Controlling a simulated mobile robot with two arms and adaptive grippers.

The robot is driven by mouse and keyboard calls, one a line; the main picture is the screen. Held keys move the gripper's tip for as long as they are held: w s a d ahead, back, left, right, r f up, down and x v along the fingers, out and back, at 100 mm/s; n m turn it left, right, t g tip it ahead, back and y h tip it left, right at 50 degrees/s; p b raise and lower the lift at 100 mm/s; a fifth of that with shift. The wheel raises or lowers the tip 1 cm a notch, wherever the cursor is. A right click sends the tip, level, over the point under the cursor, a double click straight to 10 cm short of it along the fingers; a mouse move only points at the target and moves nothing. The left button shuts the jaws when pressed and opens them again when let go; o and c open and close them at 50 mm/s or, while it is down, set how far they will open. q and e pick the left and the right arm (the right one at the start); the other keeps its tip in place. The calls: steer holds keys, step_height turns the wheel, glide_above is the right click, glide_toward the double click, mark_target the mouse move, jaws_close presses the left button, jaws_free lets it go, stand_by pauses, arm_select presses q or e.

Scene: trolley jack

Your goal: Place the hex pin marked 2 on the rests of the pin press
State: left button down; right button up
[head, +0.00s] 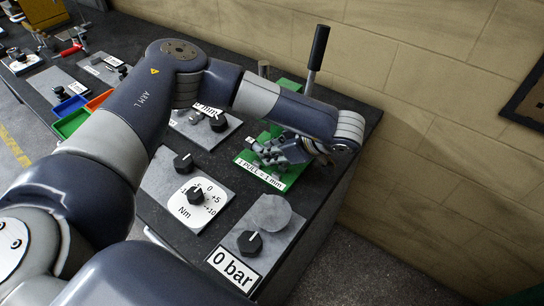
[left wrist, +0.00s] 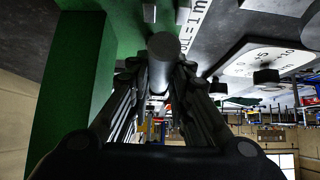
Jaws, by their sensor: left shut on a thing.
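The green pin press (head: 245,157) stands at the right end of the bench, with a tall black-handled lever (head: 318,48) and a label "1 PULL = 1 mm". My left gripper (head: 268,152) is at the press, low over its green base. In the left wrist view my left gripper (left wrist: 160,75) is shut on a grey round-ended pin (left wrist: 163,47), beside the green body of the press (left wrist: 70,85). No number shows on the pin, and I cannot tell whether it touches the rests, which the gripper hides. My right gripper is not in view.
Plates with black knobs stand near the press: a Nm dial (head: 193,208) and a "0 bar" plate (head: 275,222). Coloured bins (head: 70,110) sit further left on the dark bench. A block wall (head: 430,60) rises behind the bench.

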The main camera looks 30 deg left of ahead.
arm_select(q)
step_height(320, 180, down, 2)
steer(key=shift+s+f+p, duration=0.1)
steer(key=shift+p, duration=0.4)
steer(key=shift+f, duration=0.3)
steer(key=shift+f, duration=0.15)
steer(key=shift+f+b, duration=0.15)
steer(key=shift+b, duration=0.15)
steer(key=c, duration=1.5)
jaws_free()
steer(key=shift+o, duration=0.2)
